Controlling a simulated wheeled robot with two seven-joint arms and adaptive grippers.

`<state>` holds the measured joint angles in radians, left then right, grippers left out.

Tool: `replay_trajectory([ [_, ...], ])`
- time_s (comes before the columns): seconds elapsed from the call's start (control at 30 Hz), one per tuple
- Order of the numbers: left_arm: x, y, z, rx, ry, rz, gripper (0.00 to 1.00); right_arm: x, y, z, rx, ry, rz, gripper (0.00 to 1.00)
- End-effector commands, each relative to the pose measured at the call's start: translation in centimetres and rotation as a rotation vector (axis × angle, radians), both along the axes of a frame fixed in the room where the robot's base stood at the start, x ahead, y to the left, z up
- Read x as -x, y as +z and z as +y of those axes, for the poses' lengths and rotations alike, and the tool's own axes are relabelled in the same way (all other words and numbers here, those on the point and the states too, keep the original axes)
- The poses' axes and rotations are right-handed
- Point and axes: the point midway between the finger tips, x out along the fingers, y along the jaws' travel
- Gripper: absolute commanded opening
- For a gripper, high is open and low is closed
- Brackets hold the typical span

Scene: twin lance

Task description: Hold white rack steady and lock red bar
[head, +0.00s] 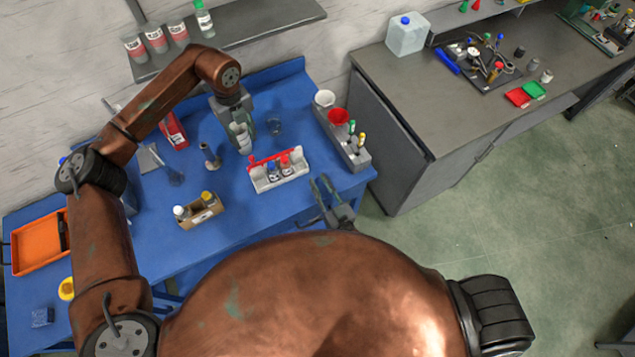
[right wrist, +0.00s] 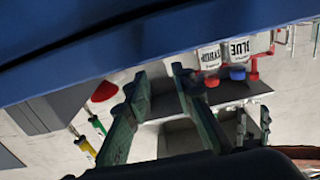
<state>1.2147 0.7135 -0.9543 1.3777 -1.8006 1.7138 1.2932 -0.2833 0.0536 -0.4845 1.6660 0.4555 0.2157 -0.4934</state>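The white rack (head: 283,179) stands on the blue table with small bottles in it. The red bar (head: 263,159) lies along its top, with a red part near its right end; whether it is locked cannot be told. In the right wrist view, two bottles with upside-down labels, one reading BLUE (right wrist: 238,50), show beside red bar parts (right wrist: 254,70). My left gripper (head: 241,132) is behind and left of the rack, around or in front of a white item; its grip is unclear. My right gripper (head: 324,190) is open and empty, right of and nearer than the rack, apart from it.
A grey holder (head: 352,152) with a white cup, red funnel (head: 338,117) and vials stands right of the rack. A cardboard box (head: 201,211) with two capped bottles is to the left. An orange tray (head: 38,243) lies far left. The table's front centre is clear.

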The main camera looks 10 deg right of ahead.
Motion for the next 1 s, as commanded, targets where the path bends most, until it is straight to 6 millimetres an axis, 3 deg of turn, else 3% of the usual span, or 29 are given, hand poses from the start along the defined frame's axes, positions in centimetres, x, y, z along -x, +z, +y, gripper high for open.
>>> replay_trajectory([
  [0.17, 0.0, 0.0, 0.0, 0.000, 0.000, 0.000, 0.29, -1.0, 0.1, 1.0, 0.027, -0.002, -0.005, 0.23],
  [0.63, 0.0, 0.0, 0.0, 0.000, 0.000, 0.000, 0.29, -7.0, 0.1, 2.8, 0.026, -0.001, -0.005, 0.23],
  [1.0, 0.0, 0.0, 0.0, 0.000, 0.000, 0.000, 0.29, -7.8, 0.1, 3.1, 0.026, -0.002, -0.003, 0.23],
])
